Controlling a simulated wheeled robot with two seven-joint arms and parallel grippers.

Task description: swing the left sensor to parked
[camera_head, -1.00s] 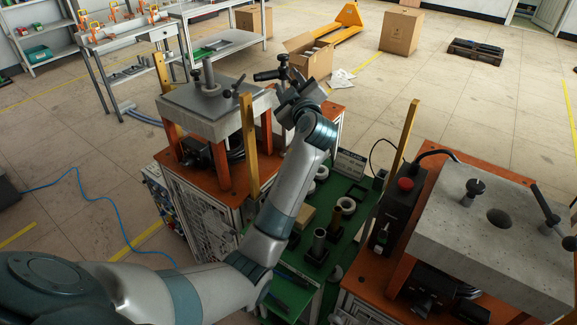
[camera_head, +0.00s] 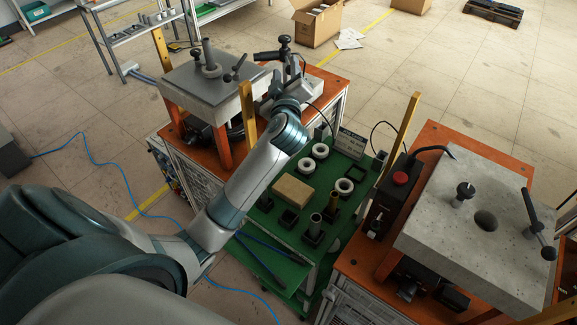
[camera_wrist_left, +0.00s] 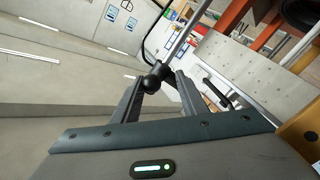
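The left heater (camera_head: 180,84) is a grey block on orange legs with a grey post and a short black lever (camera_head: 237,67) on top. Beside it, a black knob (camera_head: 283,40) and a horizontal black handle stand at the tip of my left arm; they look like the left sensor. My left gripper (camera_head: 290,72) is there, partly hidden by its own wrist. In the left wrist view a black ball-shaped knob (camera_wrist_left: 155,77) on a thin rod lies between the fingertips (camera_wrist_left: 160,82). Whether both fingers press on it cannot be told. My right gripper is out of view.
The right heater (camera_head: 430,240) has a concrete-like top with a lever. A green table (camera_head: 268,225) with rings, posts and a tan block stands between the heaters. Yellow uprights (camera_head: 249,113) rise near both heaters. Open floor lies beyond.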

